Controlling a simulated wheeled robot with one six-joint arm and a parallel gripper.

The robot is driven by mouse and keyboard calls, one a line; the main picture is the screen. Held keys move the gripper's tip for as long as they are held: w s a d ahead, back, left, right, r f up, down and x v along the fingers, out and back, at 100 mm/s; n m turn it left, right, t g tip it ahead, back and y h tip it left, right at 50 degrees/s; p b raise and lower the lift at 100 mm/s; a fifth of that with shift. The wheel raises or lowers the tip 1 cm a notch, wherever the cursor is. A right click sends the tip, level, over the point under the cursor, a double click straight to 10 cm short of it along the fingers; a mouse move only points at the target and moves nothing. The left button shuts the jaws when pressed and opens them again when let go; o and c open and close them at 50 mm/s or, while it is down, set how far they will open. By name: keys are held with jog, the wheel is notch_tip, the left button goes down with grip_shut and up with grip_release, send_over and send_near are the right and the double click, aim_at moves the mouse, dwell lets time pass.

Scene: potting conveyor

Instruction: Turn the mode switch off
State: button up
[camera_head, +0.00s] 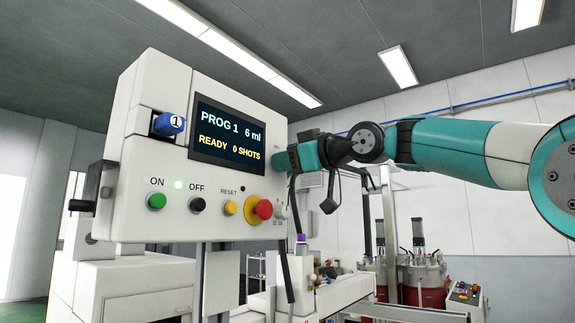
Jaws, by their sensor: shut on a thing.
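The white control box (130,120) fills the left and middle of the view. A small label and pale markings, possibly the mode switch's, show at its right edge beside the red stop button (263,209); the switch itself is not clearly visible. My gripper (294,195) is at that right edge, its dark parts close against the box. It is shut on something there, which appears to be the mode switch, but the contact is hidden. The display (228,133) reads PROG 1, 6 ml, READY, 0 SHOTS.
The green ON button (156,201), black OFF button (198,205) and yellow RESET button (231,208) line the lower panel. A blue piece marked 1 (169,123) sits at the upper left. Behind are red tanks (425,285) and a small button box (465,295).

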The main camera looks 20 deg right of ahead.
jog(key=shift+n+b, duration=3.2)
jog(key=shift+n, duration=5)
jog(key=o, duration=0.9)
jog(key=shift+d, duration=0.1)
jog(key=b+v, duration=0.2)
jog(key=v, duration=1.5)
jog(key=shift+s+d+b, duration=0.1)
jog(key=shift+s+b, duration=0.05)
jog(key=shift+b, duration=0.2)
